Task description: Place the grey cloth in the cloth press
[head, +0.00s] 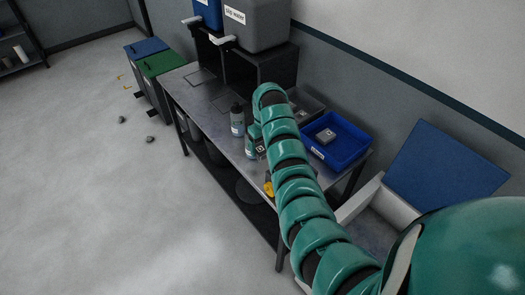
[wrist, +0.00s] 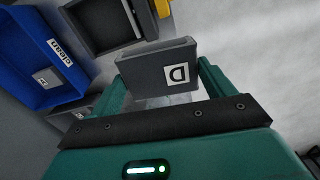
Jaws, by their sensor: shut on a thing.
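My gripper (wrist: 165,92) is shut on a grey, block-like piece with a white tag marked "D" (wrist: 158,62); it looks like the grey cloth, folded. In the head view my gripper (head: 256,143) hangs over the table beside a bottle, partly hidden by my arm. Another grey tagged piece (head: 325,136) lies in the blue tray (head: 348,152), labelled "clean" in the wrist view.
The grey table (head: 205,92) runs along the wall. A grey bottle (head: 237,119) stands near my gripper. A grey water tank (head: 256,25) sits on a dark stand at the back. A white chest with a raised blue lid (head: 440,160) stands right. The floor at left is mostly open.

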